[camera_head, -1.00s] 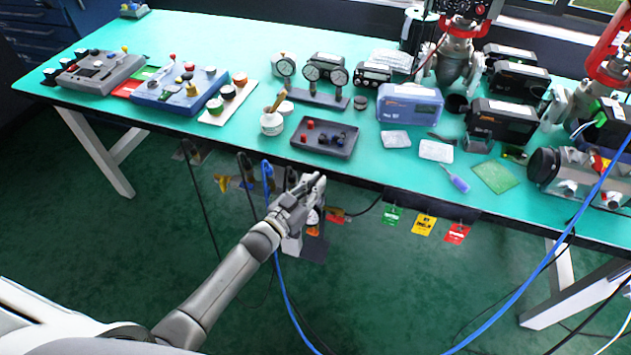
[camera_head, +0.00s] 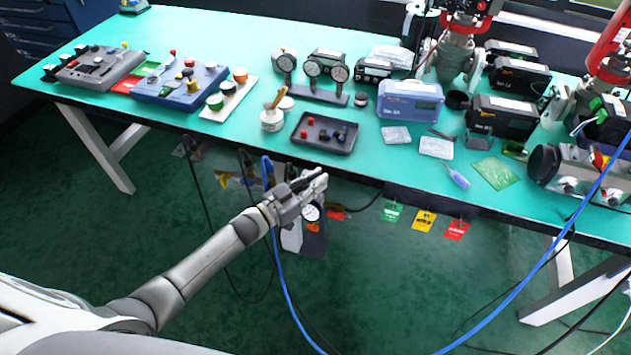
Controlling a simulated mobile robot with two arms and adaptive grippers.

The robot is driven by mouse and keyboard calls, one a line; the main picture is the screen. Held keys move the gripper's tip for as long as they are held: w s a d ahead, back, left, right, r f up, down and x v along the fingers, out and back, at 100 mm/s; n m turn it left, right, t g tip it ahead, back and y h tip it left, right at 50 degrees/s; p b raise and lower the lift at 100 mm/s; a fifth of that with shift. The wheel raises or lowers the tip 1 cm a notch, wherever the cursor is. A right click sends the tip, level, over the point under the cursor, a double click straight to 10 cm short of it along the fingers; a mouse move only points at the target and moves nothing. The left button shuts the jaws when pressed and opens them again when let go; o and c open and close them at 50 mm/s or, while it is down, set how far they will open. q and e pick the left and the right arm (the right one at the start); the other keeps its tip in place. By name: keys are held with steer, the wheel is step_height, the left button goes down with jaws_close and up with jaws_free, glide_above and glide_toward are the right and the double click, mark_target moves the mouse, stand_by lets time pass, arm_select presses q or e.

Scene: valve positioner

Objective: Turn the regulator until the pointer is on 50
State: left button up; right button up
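A small round gauge (camera_head: 311,212) with a white face hangs at the front of the bench, just below the tabletop edge. Its pointer reading is too small to make out. My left gripper (camera_head: 318,182) is right above and beside this gauge and covers what lies behind it. No regulator knob can be made out there; it may be hidden by the gripper. Whether the gripper fingers are open, shut or touching anything cannot be told. My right gripper is not in view.
The green bench top (camera_head: 300,175) has its front edge close to my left gripper. A dark tray (camera_head: 324,133) stands near that edge. A blue hose (camera_head: 283,285) and black cables hang near my arm. Coloured tags (camera_head: 424,221) hang to the right.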

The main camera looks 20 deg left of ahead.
arm_select(q)
steer(key=shift+o, duration=1.4)
steer(key=v, duration=1.2)
